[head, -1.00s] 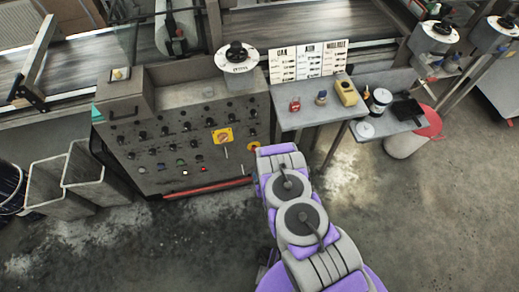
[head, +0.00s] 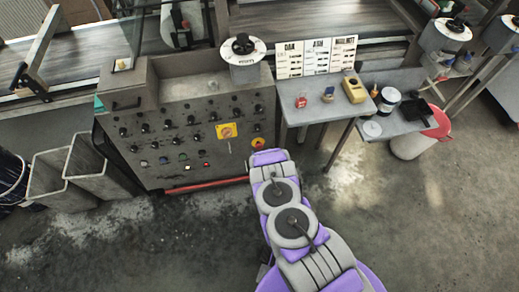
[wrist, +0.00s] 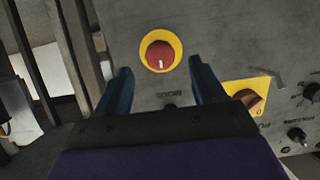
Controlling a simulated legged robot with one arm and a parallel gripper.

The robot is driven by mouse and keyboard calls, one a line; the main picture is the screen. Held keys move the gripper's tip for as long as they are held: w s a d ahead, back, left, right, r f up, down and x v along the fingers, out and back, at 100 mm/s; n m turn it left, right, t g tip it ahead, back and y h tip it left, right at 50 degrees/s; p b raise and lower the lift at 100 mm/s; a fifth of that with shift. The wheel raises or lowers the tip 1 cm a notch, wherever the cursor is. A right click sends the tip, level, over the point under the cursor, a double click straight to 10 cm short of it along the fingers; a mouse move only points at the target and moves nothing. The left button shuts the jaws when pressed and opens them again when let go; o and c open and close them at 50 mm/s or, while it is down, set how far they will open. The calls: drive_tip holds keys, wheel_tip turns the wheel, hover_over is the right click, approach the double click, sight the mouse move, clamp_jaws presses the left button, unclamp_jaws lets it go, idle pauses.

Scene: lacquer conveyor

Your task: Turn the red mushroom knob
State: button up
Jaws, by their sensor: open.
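The red mushroom knob (wrist: 160,56) sits on a round yellow plate on the grey control panel, with a small light mark on its face. In the head view the knob (head: 258,143) is at the panel's lower right, just beyond the end of my arm. My gripper (wrist: 160,78) is open in the wrist view. Its two dark fingers stand apart to the left and right of the knob. I cannot tell how far the fingertips are from the panel. The gripper's fingers are hidden in the head view.
An orange rotary switch on a yellow plate (wrist: 245,97) is close to my right finger. The control panel (head: 150,160) carries several black knobs and lit buttons. A red bar (head: 205,185) runs along its base. A side table (head: 315,108) with small containers stands to the right.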

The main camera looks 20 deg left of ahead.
sight(259, 147)
drive_tip(key=shift+b+x, duration=0.55)
drive_tip(key=shift+x, duration=2.15)
drive_tip(key=shift+c, duration=0.4)
drive_tip(key=c, duration=1)
